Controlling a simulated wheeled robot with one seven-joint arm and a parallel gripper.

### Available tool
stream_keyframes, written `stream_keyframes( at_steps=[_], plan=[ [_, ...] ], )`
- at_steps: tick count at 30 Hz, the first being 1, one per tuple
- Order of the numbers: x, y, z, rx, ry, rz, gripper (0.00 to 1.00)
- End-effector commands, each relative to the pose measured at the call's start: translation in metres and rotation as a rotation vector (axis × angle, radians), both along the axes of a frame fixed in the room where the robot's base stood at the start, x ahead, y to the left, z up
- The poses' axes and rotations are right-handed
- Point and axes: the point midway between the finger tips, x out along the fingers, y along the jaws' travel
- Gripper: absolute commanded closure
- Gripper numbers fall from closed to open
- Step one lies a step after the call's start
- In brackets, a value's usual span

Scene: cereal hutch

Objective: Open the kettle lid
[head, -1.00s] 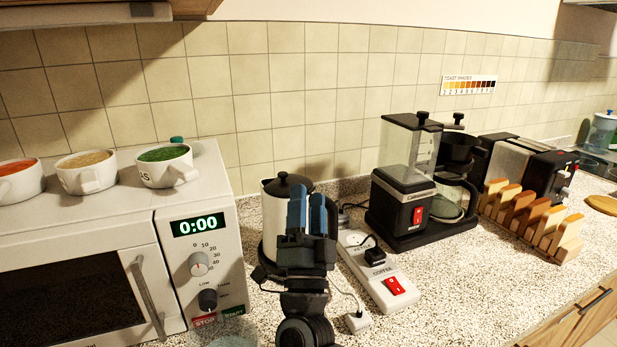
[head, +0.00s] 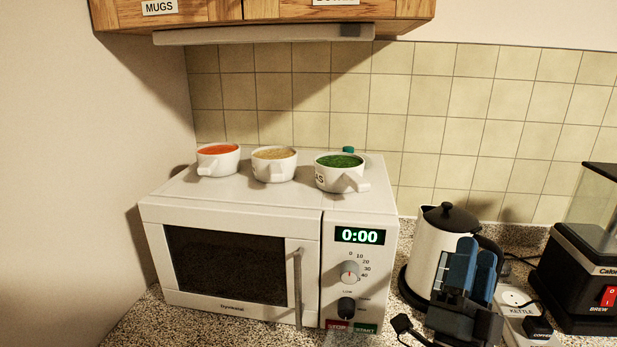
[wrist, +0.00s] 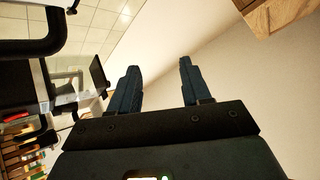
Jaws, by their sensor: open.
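The kettle (head: 431,245) is white with a black lid (head: 449,217) and a black handle. It stands on its dark base on the counter, just right of the microwave, with its lid shut. My gripper (head: 473,262) is in front of the kettle in the head view and hides part of its right side and handle. The gripper also shows in the wrist view (wrist: 158,85), with its two blue fingers apart and nothing between them. I cannot tell the exact gap between gripper and kettle.
A microwave (head: 225,210) stands to the left, with three filled cups (head: 272,165) on top. A power strip (head: 519,310) lies right of the kettle, and a coffee maker (head: 574,268) stands beyond it. A wooden cabinet (head: 215,10) hangs above.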

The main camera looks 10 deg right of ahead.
Motion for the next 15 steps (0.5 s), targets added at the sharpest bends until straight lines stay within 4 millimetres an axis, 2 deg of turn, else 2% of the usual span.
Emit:
stream_keyframes(
  at_steps=[5, 15],
  plan=[
    [-0.038, 0.002, -0.030, -0.109, 0.108, 0.033, 0.52],
    [-0.141, 0.021, -0.088, -0.343, 0.417, 0.133, 0.52]
  ],
)
